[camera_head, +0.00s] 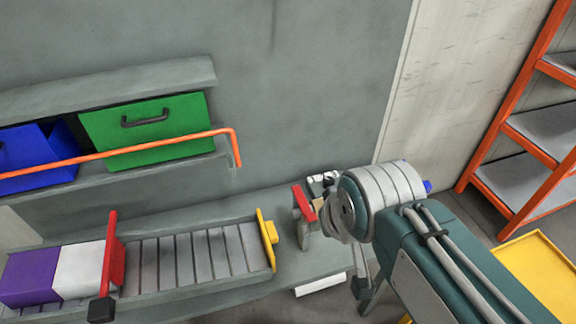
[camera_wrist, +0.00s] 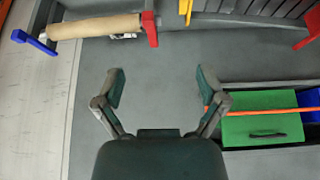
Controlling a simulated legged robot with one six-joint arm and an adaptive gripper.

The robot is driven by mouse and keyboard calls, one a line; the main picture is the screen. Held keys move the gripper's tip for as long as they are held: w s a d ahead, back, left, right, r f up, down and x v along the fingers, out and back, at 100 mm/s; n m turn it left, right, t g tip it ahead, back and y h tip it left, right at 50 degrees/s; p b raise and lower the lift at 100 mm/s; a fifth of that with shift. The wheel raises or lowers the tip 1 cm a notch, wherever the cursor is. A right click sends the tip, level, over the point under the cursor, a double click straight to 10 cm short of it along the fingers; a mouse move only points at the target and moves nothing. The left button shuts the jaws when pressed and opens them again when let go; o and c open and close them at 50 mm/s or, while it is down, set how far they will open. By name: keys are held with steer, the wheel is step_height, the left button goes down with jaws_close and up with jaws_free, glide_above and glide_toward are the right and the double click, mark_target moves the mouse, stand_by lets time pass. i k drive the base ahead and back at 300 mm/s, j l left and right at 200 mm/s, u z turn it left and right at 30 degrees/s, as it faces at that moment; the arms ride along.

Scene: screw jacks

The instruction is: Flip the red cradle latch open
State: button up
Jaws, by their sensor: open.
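A tan roll (camera_wrist: 95,26) lies in a cradle at the top left of the wrist view. A red latch (camera_wrist: 150,29) stands across the roll's inner end, and a blue crank (camera_wrist: 35,42) is at its other end. In the head view the red latch (camera_head: 305,203) shows as a leaning bar just left of my arm, which hides most of the roll. My gripper (camera_wrist: 160,82) is open and empty in the wrist view, its fingers wide apart. It is apart from the latch, which appears above the fingers. The head view does not show the fingertips clearly.
A roller conveyor (camera_head: 180,262) with a red gate (camera_head: 112,255) and a yellow end stop (camera_head: 267,240) stands left of the cradle. An orange rail (camera_head: 120,153) crosses before the green box (camera_head: 150,135) and blue bin (camera_head: 30,160). Orange shelving (camera_head: 520,130) stands right.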

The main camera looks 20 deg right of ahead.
mark_target(308, 216)
steer(key=k+j, duration=0.1)
steer(key=j, duration=0.8)
steer(key=k+j+z, duration=0.1)
steer(key=j, duration=0.3)
